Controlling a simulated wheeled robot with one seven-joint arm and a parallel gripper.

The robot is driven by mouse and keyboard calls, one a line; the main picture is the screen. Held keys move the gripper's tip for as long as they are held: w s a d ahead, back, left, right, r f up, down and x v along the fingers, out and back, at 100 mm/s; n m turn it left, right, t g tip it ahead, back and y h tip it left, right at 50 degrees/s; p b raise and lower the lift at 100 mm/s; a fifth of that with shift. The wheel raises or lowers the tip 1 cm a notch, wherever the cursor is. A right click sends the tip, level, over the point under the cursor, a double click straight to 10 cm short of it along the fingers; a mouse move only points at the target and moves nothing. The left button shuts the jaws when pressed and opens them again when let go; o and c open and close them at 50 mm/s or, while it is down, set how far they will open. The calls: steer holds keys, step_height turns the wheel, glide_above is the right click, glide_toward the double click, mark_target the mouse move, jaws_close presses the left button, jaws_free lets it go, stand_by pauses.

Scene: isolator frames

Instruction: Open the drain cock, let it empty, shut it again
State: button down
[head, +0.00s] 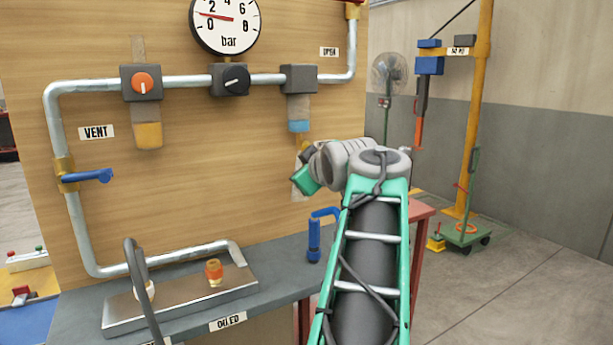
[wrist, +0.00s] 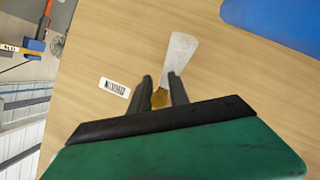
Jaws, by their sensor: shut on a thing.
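The right bowl unit (head: 300,108) hangs under the pipe, its clear bowl showing blue in the lower part. A small yellow drain cock (head: 303,145) sits just below it, mostly hidden by my gripper (head: 306,158). In the wrist view, my gripper (wrist: 160,80) has its two dark fingers closed around a small brass-yellow piece (wrist: 159,98), which seems to be this cock. Its handle position cannot be told. The gauge (head: 225,25) has its needle in the low part of the scale.
The left bowl unit (head: 147,132), an orange knob (head: 143,84), a black knob (head: 235,80) and a blue vent lever (head: 90,176) are on the wooden panel (head: 210,180). A blue handle (head: 314,240) stands on the grey bench (head: 200,328).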

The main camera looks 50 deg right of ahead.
steer(key=shift+r, duration=0.4)
steer(key=c, duration=1.6)
jaws_free()
steer(key=shift+o, duration=1.2)
steer(key=shift+f, duration=0.2)
steer(key=p+v, duration=0.1)
steer(key=v, duration=0.6)
steer(key=shift+s, duration=0.4)
steer(key=shift+a+r, duration=0.1)
steer(key=shift+a, duration=0.05)
